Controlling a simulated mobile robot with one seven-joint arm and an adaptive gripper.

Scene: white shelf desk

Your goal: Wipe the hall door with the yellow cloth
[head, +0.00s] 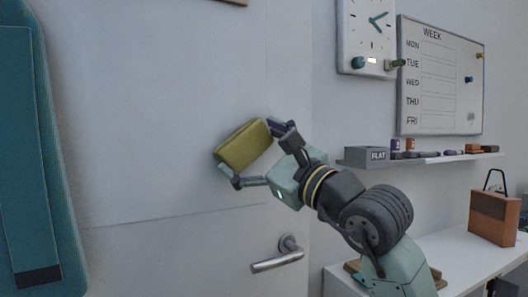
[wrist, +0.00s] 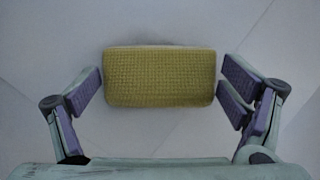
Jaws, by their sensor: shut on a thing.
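The yellow cloth (head: 243,146) is a thick, padded block in the head view. The white hall door (head: 170,180) fills the left and middle of the head view. The cloth is in front of its upper panel, above and left of the metal door handle (head: 276,262). Whether the cloth touches the door I cannot tell.
A teal hanging item (head: 40,160) covers the far left. Right of the door are a wall clock (head: 367,35), a week whiteboard (head: 440,75) and a narrow shelf (head: 425,158) with small items.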

